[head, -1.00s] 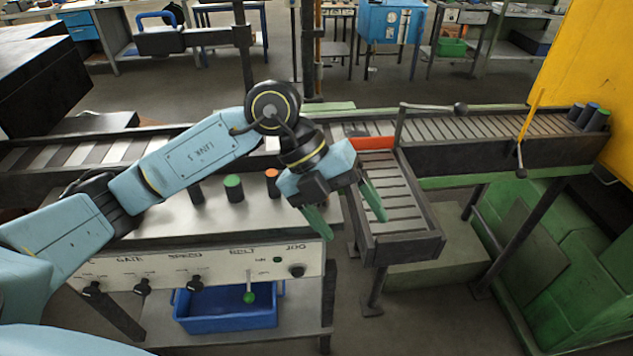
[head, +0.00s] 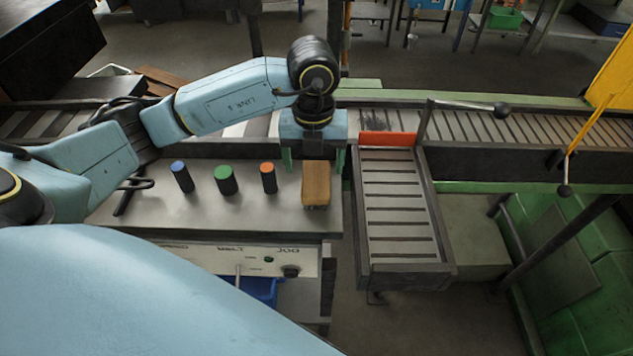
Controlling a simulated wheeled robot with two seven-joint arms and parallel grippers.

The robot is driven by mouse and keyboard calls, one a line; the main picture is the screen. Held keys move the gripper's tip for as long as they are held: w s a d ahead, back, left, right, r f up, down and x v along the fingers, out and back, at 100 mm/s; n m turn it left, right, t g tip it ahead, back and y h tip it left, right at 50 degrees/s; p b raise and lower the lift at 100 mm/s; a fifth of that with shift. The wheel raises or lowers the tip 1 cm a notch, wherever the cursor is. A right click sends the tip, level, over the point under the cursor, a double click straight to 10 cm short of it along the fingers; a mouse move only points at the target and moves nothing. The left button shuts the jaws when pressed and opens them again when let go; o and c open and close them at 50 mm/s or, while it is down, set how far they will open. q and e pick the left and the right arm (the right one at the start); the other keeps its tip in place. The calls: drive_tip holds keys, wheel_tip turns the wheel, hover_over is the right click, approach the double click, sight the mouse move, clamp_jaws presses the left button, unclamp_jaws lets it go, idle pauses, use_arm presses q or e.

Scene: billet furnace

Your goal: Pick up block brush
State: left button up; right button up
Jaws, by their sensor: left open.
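The block brush (head: 316,186) is a brown wooden block with dark bristles under its near end. It lies on the grey bench top (head: 200,208) near the right edge. My left gripper (head: 313,158) points down just behind and above the brush. Its two green fingers are spread apart, one on each side of the brush's far end, with nothing held between them. I cannot tell whether the fingers touch the brush. My right gripper does not show.
Blue (head: 182,177), green (head: 225,180) and orange (head: 268,178) capped cylinders stand left of the brush. A short roller chute (head: 440,265) with an orange bar (head: 388,139) lies to the right. A control panel (head: 262,262) fronts the bench.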

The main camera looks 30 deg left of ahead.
sight(316, 178)
use_arm(q)
drive_tip(key=shift+d+f, duration=0.1)
drive_tip(key=shift+f, duration=0.6)
drive_tip(key=f, duration=0.3)
drive_tip(key=shift+d+f+p, duration=0.2)
drive_tip(key=shift+f+p, duration=0.05)
drive_tip(key=shift+p, duration=0.1)
drive_tip(key=shift+f, duration=0.25)
drive_tip(key=shift+c, duration=0.5)
drive_tip(key=c, duration=1)
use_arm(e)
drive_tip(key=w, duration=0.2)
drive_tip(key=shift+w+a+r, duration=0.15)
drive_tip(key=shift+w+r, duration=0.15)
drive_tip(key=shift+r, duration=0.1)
use_arm(q)
wheel_tip(316, 178, up, 10)
drive_tip(key=shift+r, duration=0.1)
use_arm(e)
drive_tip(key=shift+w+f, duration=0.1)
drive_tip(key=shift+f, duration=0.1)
